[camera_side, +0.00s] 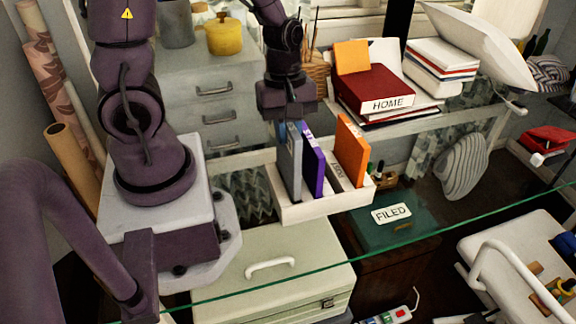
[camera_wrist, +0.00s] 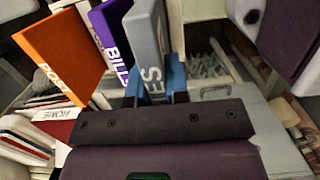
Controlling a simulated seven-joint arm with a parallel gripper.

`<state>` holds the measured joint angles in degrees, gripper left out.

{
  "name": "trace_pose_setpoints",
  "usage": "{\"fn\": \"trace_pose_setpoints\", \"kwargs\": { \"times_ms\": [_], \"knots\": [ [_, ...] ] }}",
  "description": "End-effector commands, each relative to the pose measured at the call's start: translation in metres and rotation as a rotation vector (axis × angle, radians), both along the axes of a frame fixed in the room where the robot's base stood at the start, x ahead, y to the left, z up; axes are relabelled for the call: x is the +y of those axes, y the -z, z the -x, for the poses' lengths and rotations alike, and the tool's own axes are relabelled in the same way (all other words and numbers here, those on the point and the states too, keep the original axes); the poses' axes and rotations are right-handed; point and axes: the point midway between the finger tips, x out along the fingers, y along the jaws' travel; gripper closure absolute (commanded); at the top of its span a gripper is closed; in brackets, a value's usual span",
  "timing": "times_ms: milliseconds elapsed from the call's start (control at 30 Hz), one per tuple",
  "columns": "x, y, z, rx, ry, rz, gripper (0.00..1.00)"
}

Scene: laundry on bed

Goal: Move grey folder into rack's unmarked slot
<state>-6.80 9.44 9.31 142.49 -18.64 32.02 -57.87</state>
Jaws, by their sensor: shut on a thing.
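The grey folder (camera_side: 290,165) stands upright at the left end of the white rack (camera_side: 322,207). My gripper (camera_side: 289,125) is above the rack and shut on the folder's top edge. In the wrist view the grey folder (camera_wrist: 149,42), with partly hidden white lettering, runs between the blue fingers of my gripper (camera_wrist: 155,82). Whether the folder's bottom rests on the rack floor is hidden by the rack's front wall. A purple folder (camera_side: 313,165) marked BILLS stands close to its right. An orange folder (camera_side: 351,152) marked POST stands further right. A gap with a small label lies between these two.
A green box (camera_side: 405,240) labelled FILED is right of the rack. A pale cabinet (camera_side: 265,295) with a white handle is in front. The red HOME binder (camera_side: 375,92) lies on a stack behind right. A yellow pot (camera_side: 224,36) stands on the drawers behind.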

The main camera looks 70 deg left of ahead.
Motion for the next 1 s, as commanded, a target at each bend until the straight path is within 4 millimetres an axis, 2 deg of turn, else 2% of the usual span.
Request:
{"fn": "trace_pose_setpoints", "kwargs": {
  "times_ms": [400, 833, 867, 900, 967, 1000],
  "knots": [
    [0.000, 0.045, 0.000, 0.003, -0.001, 0.001, 1.00],
    [0.000, 0.051, 0.000, 0.000, 0.001, 0.001, 1.00],
    [0.000, 0.051, 0.000, -0.001, 0.002, 0.001, 0.80],
    [0.000, 0.051, 0.000, -0.001, 0.002, 0.000, 0.71],
    [0.000, 0.051, 0.000, -0.001, 0.002, 0.000, 0.59],
    [0.000, 0.051, 0.000, -0.001, 0.002, 0.000, 0.59]
  ]
}}
